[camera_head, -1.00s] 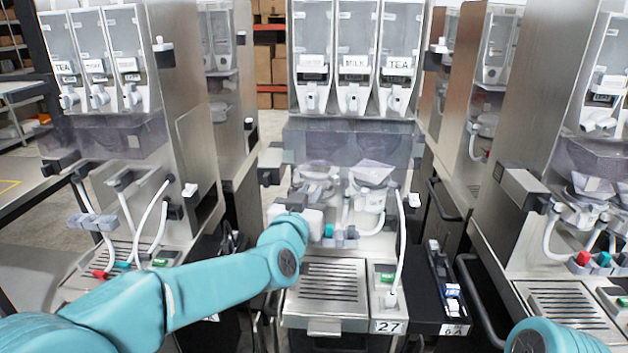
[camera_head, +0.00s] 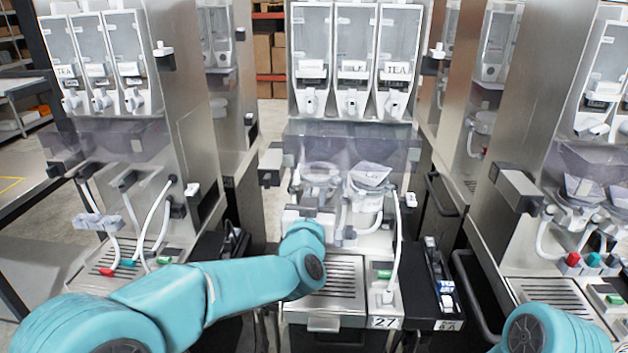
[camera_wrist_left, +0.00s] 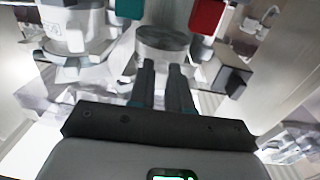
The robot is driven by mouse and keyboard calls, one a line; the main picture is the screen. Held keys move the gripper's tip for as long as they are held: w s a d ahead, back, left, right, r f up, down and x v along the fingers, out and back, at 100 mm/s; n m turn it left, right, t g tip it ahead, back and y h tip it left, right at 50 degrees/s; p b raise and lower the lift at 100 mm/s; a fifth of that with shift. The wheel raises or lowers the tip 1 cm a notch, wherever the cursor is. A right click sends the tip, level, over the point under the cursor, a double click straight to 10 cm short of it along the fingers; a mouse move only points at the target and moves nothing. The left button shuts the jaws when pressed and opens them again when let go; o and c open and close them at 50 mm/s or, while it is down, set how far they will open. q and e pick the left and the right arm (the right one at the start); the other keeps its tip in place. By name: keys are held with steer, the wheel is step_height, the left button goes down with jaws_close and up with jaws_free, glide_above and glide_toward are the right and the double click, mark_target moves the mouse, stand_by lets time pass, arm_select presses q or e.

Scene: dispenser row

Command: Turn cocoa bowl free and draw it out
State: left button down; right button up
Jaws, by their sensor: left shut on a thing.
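The middle machine holds two mixing bowls behind a see-through shield. The left one, which I take as the cocoa bowl (camera_head: 318,176), is partly hidden by the shield and my arm. My left gripper (camera_head: 308,210) is at its front, its fingertips hidden there. In the left wrist view my left gripper (camera_wrist_left: 163,68) has both dark fingers close together, shut against the grey round front of the cocoa bowl (camera_wrist_left: 162,40). The bowl's turn angle is unclear. My right gripper is out of view.
The neighbouring white bowl (camera_head: 366,205) stands close on the right; it also shows in the left wrist view (camera_wrist_left: 75,32). A red block (camera_wrist_left: 207,15) and teal block (camera_wrist_left: 128,8) flank the grip. A drip tray (camera_head: 332,280) lies below. A machine (camera_head: 560,200) stands right.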

arm_select(q)
steer(key=shift+r, duration=0.35)
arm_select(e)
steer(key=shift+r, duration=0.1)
arm_select(q)
steer(key=shift+d+n+y+p, duration=0.25)
steer(key=shift+n+y+p, duration=0.05)
steer(key=shift+y+p, duration=0.4)
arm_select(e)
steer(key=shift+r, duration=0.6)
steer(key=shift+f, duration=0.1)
arm_select(q)
steer(key=shift+s+a+f+b, duration=0.1)
steer(key=shift+a+f+b, duration=0.05)
steer(key=shift+f+b, duration=0.35)
steer(key=shift+s+a, duration=0.1)
steer(key=shift+s, duration=0.15)
steer(key=shift+s+a+r+b, duration=0.1)
steer(key=shift+s+a+b, duration=0.1)
steer(key=shift+s+b, duration=0.35)
steer(key=shift+s, duration=0.35)
steer(key=shift+w, duration=0.1)
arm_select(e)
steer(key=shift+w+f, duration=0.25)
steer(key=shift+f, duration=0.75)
